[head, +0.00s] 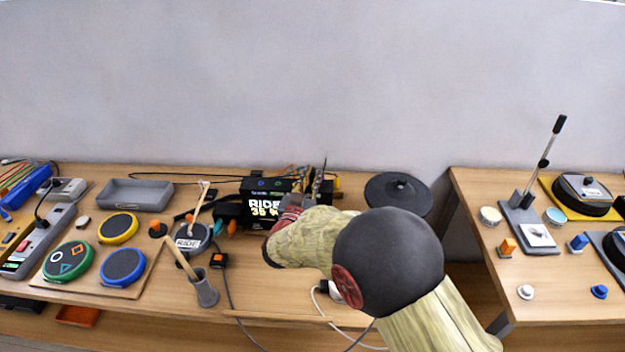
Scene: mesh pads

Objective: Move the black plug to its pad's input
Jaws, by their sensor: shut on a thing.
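A black drum module (264,208) with a lit display reading "RIDE" stands at the back of the left table. Several dark and orange cables run along the table behind and left of it. The round black cymbal pad (398,190) lies to its right. My gripper (310,181) is at the module's right end, mostly hidden by the module and my arm. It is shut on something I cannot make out. I cannot pick out the black plug or any pad's input.
Blue, yellow and green-rimmed pads lie on a board (88,284) at left, near a grey tray (135,194) and a power strip (38,243). A grey cup (205,291) holds a stick in front. A gap separates the right table (476,205), where a lever stand (528,232) rises.

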